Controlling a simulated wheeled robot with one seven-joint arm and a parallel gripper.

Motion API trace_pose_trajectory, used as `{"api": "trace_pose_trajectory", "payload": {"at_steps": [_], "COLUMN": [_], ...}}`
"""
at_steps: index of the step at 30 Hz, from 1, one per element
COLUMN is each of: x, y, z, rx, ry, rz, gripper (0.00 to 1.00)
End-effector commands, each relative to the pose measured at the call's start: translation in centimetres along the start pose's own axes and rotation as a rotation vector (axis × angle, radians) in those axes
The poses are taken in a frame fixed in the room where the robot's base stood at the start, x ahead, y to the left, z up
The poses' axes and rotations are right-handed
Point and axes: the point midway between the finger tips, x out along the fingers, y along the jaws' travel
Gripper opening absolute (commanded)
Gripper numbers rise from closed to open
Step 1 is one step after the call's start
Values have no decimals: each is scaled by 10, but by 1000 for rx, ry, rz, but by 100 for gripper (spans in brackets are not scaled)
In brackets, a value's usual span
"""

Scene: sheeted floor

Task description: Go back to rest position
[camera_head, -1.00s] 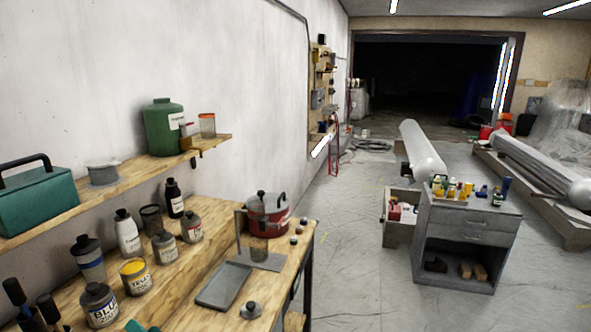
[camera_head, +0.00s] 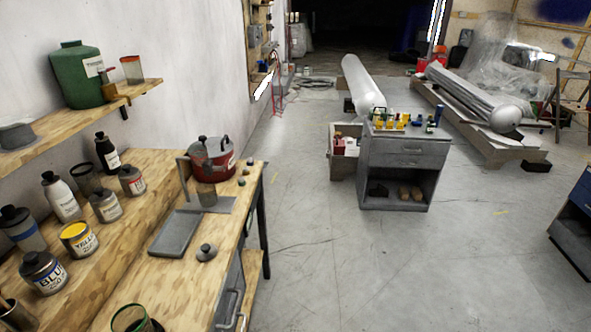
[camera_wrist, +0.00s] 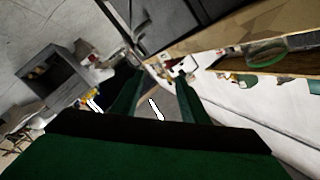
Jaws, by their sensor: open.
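My gripper (camera_wrist: 157,78) shows in the wrist view as two green fingers, spread apart with nothing between them. It is open. The wrist view is steeply tilted, with the bench and white wall on the right and the floor on the left. My arm and gripper do not show in the head view.
A wooden workbench (camera_head: 120,283) along the left wall holds paint cans, bottles, a red pot (camera_head: 212,160) and a grey tray (camera_head: 174,233). A shelf (camera_head: 55,127) hangs above. A grey cabinet (camera_head: 402,163) stands beyond. The floor (camera_head: 400,270) right of the bench is clear.

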Motion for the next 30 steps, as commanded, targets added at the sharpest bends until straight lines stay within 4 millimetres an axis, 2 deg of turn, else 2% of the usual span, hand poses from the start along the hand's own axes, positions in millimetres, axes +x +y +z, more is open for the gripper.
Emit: {"api": "trace_pose_trajectory", "payload": {"at_steps": [1,3,9,13,18,24,30], "x": [-17,-38,-104,-148,-196,-226,-230], "y": [15,32,71,88,97,99,99], "z": [3,3,-2,-7,-16,-24,-25], "rx": [-33,-92,-288,-429,-605,-725,-748], "ry": [6,20,38,31,6,-14,-17], "rz": [40,89,207,265,307,318,318], "gripper": [40,40,40,40,40,40,40]}}
